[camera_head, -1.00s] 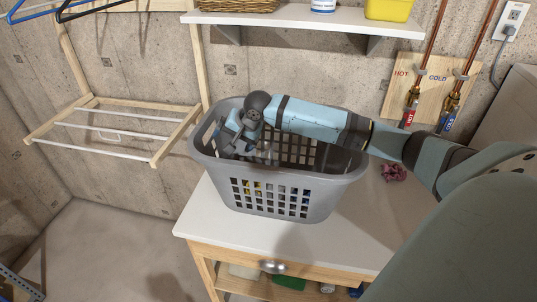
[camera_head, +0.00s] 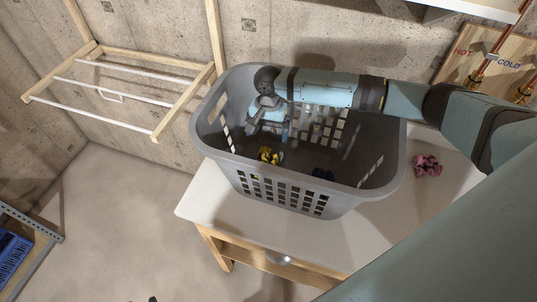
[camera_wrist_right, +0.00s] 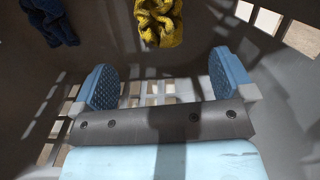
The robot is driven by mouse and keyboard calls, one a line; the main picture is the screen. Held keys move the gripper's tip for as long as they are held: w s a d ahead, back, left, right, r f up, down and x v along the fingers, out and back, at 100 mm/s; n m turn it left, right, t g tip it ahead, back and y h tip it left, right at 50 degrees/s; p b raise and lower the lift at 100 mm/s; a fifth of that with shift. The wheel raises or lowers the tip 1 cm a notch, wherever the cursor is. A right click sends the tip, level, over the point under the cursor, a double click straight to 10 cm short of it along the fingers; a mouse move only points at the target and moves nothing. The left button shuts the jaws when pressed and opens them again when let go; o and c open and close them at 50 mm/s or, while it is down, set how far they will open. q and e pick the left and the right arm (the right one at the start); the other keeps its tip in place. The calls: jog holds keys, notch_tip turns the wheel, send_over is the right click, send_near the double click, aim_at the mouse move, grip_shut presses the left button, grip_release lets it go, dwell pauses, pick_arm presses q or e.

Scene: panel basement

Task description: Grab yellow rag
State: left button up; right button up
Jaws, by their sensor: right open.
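The yellow rag (camera_head: 269,155) lies crumpled on the floor of the grey laundry basket (camera_head: 300,176), near its front wall. It also shows at the top of the right wrist view (camera_wrist_right: 158,22), beyond the fingertips. My right gripper (camera_head: 270,122) reaches down inside the basket, behind the rag in the head view. In the right wrist view its two blue pads (camera_wrist_right: 164,82) stand wide apart with nothing between them. The rag and the pads look apart. My left gripper is not in view.
A dark blue cloth (camera_wrist_right: 48,22) lies in the basket beside the rag. The basket stands on a white-topped table (camera_head: 236,214). A pink crumpled cloth (camera_head: 427,166) lies on the table to the right. A wooden drying rack (camera_head: 185,105) is on the wall at left.

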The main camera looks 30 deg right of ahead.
aim_at(267, 158)
jog(key=f, duration=0.4)
jog(key=s+f, duration=0.1)
jog(key=f, duration=0.1)
jog(key=shift+a+p, duration=0.3)
jog(key=shift+p, duration=0.05)
jog(key=shift+f, duration=0.3)
jog(key=f, duration=0.1)
jog(key=f+p, duration=0.1)
jog(key=f, duration=0.2)
jog(key=shift+s+a+f, duration=0.25)
jog(key=shift+s+f, duration=0.1)
jog(key=shift+f, duration=0.3)
jog(key=c, duration=0.8)
jog(key=shift+c, duration=0.3)
